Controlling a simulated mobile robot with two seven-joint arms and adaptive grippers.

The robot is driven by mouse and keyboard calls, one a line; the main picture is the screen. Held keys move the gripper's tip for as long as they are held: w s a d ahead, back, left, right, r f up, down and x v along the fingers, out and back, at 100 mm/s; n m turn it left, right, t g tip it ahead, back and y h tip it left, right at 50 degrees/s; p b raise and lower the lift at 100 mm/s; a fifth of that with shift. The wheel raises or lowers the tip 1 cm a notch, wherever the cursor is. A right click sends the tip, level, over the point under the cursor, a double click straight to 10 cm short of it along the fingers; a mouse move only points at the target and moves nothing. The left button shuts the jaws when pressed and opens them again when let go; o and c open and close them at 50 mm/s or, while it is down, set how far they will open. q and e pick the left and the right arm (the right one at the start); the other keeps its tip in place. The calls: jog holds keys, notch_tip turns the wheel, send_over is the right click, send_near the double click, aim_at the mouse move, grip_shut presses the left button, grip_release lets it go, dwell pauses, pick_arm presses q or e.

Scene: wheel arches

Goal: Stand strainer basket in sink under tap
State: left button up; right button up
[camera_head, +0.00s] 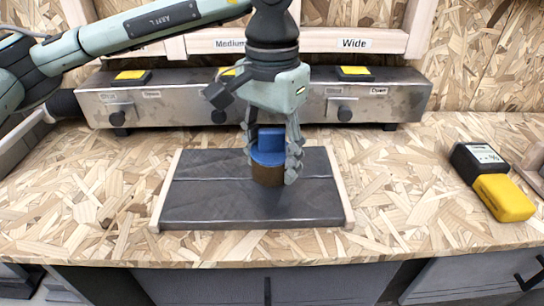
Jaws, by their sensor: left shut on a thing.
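My left gripper (270,163) points down over the middle of the bench. Its fingers are shut on a blue-topped brown cylinder (267,176), one finger on each side. The blue top has a raised block-like grip. The cylinder is upright over a dark grey slab (205,205) with pale wooden side strips; I cannot tell whether its base touches the slab. No strainer basket, sink or tap is recognisable. My right gripper is not in view.
A long metal unit with knobs (175,105) stands behind the slab, with yellow-topped pieces on it. Wooden frames labelled "Medium" and "Wide" (354,43) are above it. A black and yellow device (503,198) lies at right. The bench (400,190) between slab and device is clear.

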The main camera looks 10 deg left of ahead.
pick_arm(q)
jog(key=shift+f, duration=0.35)
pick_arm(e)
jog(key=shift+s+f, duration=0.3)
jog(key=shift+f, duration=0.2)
pick_arm(q)
jog(key=shift+f, duration=0.1)
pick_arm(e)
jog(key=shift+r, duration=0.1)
pick_arm(q)
jog(key=shift+f+b, duration=0.1)
jog(key=shift+b, duration=0.2)
jog(key=o, duration=1)
jog(key=shift+o, duration=0.8)
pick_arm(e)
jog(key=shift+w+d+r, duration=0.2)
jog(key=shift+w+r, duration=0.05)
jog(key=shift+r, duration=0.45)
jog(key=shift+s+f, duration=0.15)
